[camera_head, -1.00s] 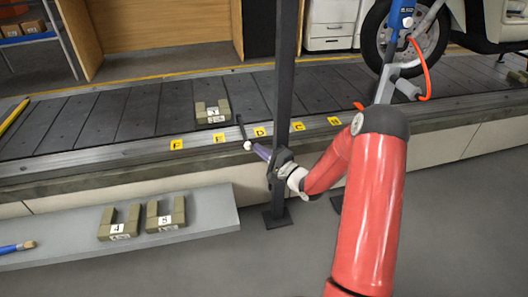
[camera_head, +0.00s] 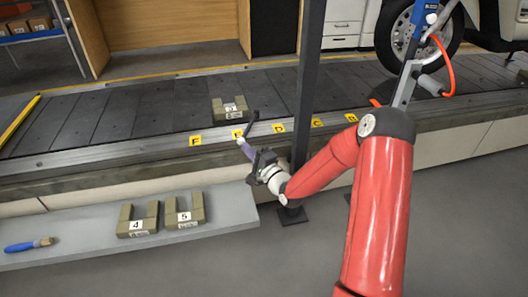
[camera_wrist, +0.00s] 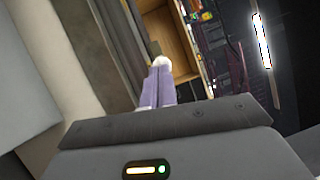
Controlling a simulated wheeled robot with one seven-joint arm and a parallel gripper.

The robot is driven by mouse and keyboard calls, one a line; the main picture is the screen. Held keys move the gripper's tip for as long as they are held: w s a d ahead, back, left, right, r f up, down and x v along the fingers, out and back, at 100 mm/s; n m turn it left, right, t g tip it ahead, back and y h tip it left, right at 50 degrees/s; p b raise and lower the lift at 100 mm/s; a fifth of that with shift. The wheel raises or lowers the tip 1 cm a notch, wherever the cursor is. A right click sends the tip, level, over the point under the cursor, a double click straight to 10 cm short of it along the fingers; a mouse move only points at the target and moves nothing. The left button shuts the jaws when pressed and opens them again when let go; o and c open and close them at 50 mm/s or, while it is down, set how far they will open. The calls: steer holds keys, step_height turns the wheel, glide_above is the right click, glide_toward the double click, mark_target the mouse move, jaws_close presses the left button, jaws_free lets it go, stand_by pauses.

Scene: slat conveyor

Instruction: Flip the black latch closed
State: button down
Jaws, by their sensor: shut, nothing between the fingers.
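The black latch (camera_head: 252,123) appears as a thin dark bar at the conveyor's front edge, between the yellow E and D labels. It leans up to the right, with its lower end close to my fingertips. My gripper (camera_head: 242,142) has purple fingers with pale tips, shut and empty, pointing up-left at the latch's lower end. Whether they touch is too small to tell. In the wrist view my closed fingers (camera_wrist: 161,66) point away from the camera; I cannot make out the latch there.
A dark upright post (camera_head: 306,80) stands just right of my gripper. A U-shaped block (camera_head: 230,112) lies on the conveyor (camera_head: 150,108) behind the latch. Blocks 4 (camera_head: 137,222) and 5 (camera_head: 184,213) and a blue brush (camera_head: 28,246) lie on the low grey shelf (camera_head: 90,254).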

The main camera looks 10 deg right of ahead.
steer(key=shift+w+a+b, duration=0.55)
steer(key=shift+w+a, duration=0.45)
steer(key=shift+a, duration=0.6)
steer(key=shift+w+a+b, duration=0.55)
steer(key=shift+w+a, duration=0.4)
steer(key=shift+a, duration=0.6)
steer(key=shift+w+a+b, duration=0.55)
steer(key=shift+w+a, duration=0.45)
steer(key=shift+a, duration=0.6)
